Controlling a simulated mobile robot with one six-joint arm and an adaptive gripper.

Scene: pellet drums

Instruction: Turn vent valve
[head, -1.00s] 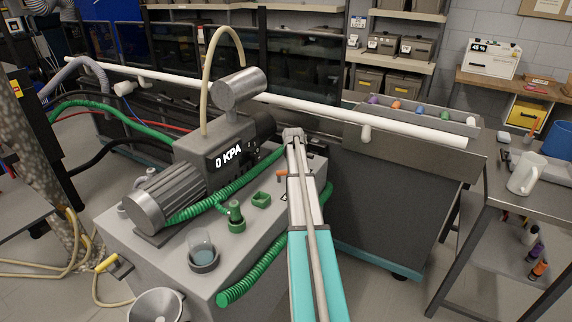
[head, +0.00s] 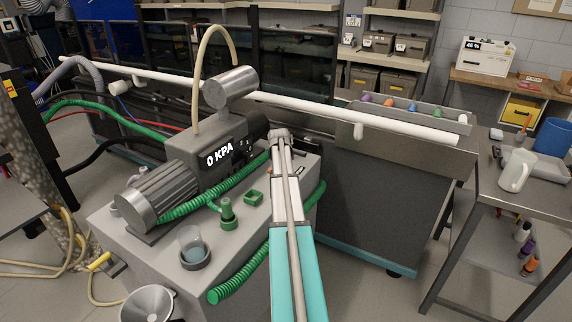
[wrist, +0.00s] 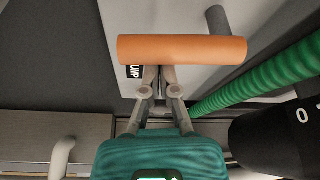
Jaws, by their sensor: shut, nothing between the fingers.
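In the wrist view an orange bar handle (wrist: 182,49), which looks like the vent valve's lever, lies across the top of the picture. A dark grey stem (wrist: 218,20) meets its right part. My gripper (wrist: 158,72) is shut and empty, and its fingertips end at the lower edge of the bar, left of its middle. Their very tips are partly hidden there, and I cannot tell whether they touch it. The pump display (head: 218,154) reads 0 KPA.
A green ribbed hose (wrist: 265,80) runs close to the right of the gripper. The dark pump body (wrist: 275,140) is at lower right. In the head view a beaker (head: 192,243) and a green fitting (head: 228,213) stand on the cart top. A white pipe (head: 330,114) runs behind.

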